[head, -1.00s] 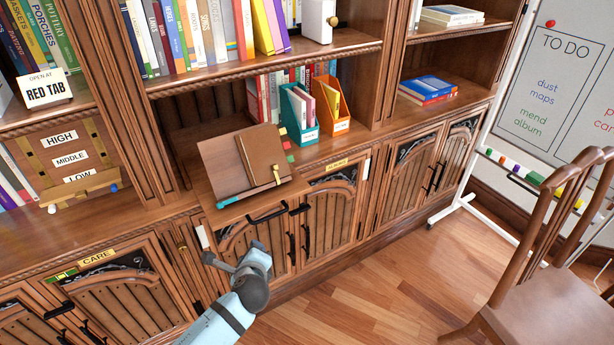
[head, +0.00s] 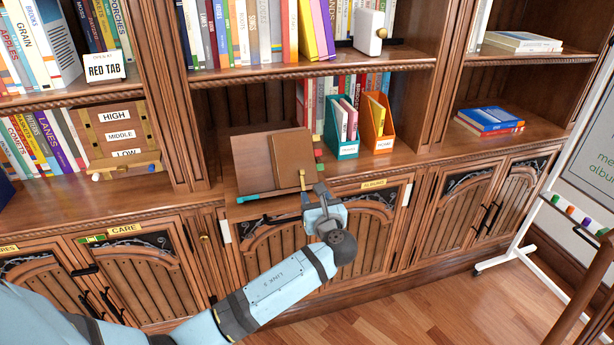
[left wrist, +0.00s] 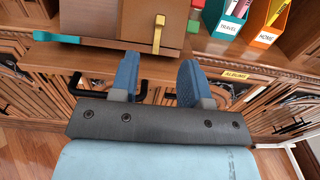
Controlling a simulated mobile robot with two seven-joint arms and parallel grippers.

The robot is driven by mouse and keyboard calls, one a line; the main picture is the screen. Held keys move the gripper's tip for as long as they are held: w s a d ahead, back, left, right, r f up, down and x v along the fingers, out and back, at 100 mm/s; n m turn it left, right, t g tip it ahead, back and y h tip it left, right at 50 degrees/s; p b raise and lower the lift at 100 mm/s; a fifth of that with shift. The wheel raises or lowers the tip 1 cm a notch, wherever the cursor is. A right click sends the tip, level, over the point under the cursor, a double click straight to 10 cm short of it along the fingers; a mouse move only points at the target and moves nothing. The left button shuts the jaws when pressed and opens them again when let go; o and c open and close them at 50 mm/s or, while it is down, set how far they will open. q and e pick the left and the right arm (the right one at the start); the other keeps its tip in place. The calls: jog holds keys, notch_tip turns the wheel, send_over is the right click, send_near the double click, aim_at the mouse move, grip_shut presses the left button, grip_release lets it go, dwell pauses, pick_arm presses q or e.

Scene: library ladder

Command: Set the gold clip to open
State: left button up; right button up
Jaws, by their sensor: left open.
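The gold clip (head: 302,180) is a small upright piece at the lower right edge of a wooden book stand (head: 252,165), over a closed brown book (head: 293,160). It shows larger in the left wrist view (left wrist: 158,34), standing against the book's lower edge. A teal clip (head: 250,198) is at the stand's lower left. My left gripper (head: 316,192) is just in front of and slightly right of the gold clip. In the left wrist view its blue fingers (left wrist: 157,75) are apart with nothing between them, and the clip is beyond the gap. My right gripper is not in view.
A teal file box (head: 343,150) and an orange file box (head: 377,146) stand right of the stand. Cabinet doors with black handles lie below the ledge. A chair (head: 585,275) and a whiteboard (head: 590,160) are at the right.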

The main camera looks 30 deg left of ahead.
aim_at(302, 172)
pick_arm(q)
jog(key=x, duration=1.1)
jog(key=shift+w, duration=0.1)
grip_shut()
